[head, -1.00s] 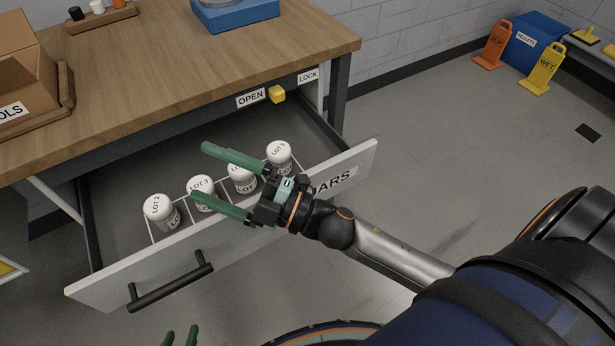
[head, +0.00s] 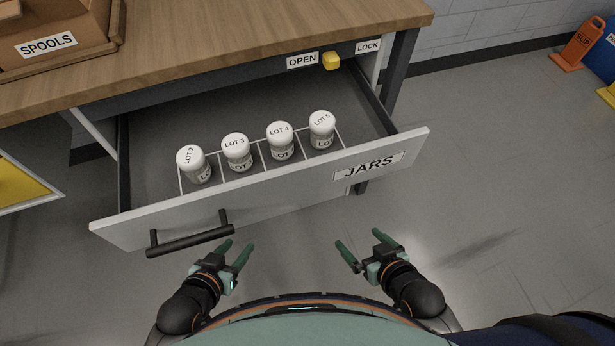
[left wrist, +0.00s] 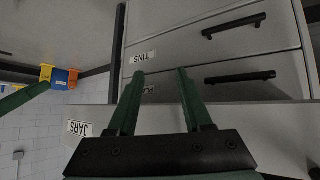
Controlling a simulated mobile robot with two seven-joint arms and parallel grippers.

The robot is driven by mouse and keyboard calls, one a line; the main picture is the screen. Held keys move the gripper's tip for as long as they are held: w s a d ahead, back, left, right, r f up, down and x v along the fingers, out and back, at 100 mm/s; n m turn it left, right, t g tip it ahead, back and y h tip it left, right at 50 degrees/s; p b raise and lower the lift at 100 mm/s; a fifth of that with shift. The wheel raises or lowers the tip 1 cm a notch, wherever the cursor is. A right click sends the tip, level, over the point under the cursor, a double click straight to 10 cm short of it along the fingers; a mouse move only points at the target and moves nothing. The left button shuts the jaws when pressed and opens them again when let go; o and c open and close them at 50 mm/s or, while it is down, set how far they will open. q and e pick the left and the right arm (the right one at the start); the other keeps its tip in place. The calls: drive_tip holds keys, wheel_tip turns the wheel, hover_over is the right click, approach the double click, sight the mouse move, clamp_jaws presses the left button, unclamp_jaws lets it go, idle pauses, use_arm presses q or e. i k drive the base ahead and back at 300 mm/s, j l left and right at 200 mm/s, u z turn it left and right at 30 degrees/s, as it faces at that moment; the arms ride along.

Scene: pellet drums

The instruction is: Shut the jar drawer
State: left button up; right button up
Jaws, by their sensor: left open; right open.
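The jar drawer (head: 280,195) is pulled out from under the wooden workbench, its grey front marked JARS and a dark bar handle (head: 190,240) on its left half. Several white-capped jars, such as LOT 2 (head: 191,160) and LOT 5 (head: 321,127), stand upright in a row in a divided rack behind the front. My left gripper (head: 236,247) is open and empty, close to the handle's right end and apart from it. My right gripper (head: 358,240) is open and empty in front of the drawer's right half. The left wrist view shows my left fingers (left wrist: 160,75) spread, with the drawer front (left wrist: 265,130) beyond.
A yellow latch block (head: 331,61) sits between the OPEN and LOCK labels on the bench edge. A SPOOLS box (head: 50,35) stands on the bench. An orange SLIP sign (head: 577,45) is at the far right. The floor right of the drawer is clear.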

sight(158, 202)
drive_tip(key=k+l+u, duration=0.1)
drive_tip(key=u, duration=0.25)
drive_tip(key=k+l+u, duration=0.1)
drive_tip(key=u, duration=0.3)
drive_tip(key=k+l+u, duration=0.15)
drive_tip(key=u, duration=0.2)
